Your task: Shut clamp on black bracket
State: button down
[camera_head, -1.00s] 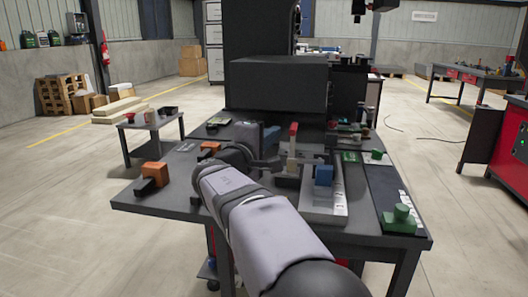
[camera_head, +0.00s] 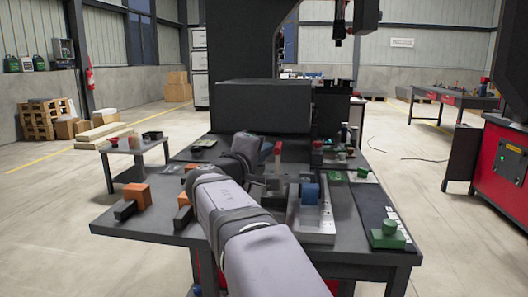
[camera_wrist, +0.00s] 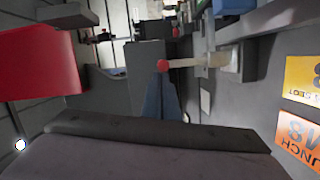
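A clamp lever with a red tip (camera_head: 277,148) stands roughly upright near the middle of the bench. In the wrist view its red knob (camera_wrist: 162,66) and pale shaft (camera_wrist: 200,62) lie sideways, ending at a grey base. I cannot clearly pick out the black bracket; dark parts around the clamp blend together. My gripper (camera_head: 262,152) is near the lever, on its left in the head view. Its fingers are too dark and too hidden by the wrist to separate. No grip on the lever can be seen.
A blue block (camera_head: 310,193) sits on a light grey fixture (camera_head: 312,226) right of the arm. A green knobbed part (camera_head: 387,236) is at the front right. Orange blocks (camera_head: 137,196) lie at the left. A large dark machine housing (camera_head: 262,106) stands behind.

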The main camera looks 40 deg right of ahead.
jog(key=shift+s, duration=0.1)
jog(key=b+v, duration=0.3)
jog(key=v, duration=0.6)
jog(key=shift+a+b, duration=0.4)
jog(key=shift+a, duration=0.05)
jog(key=shift+s, duration=0.1)
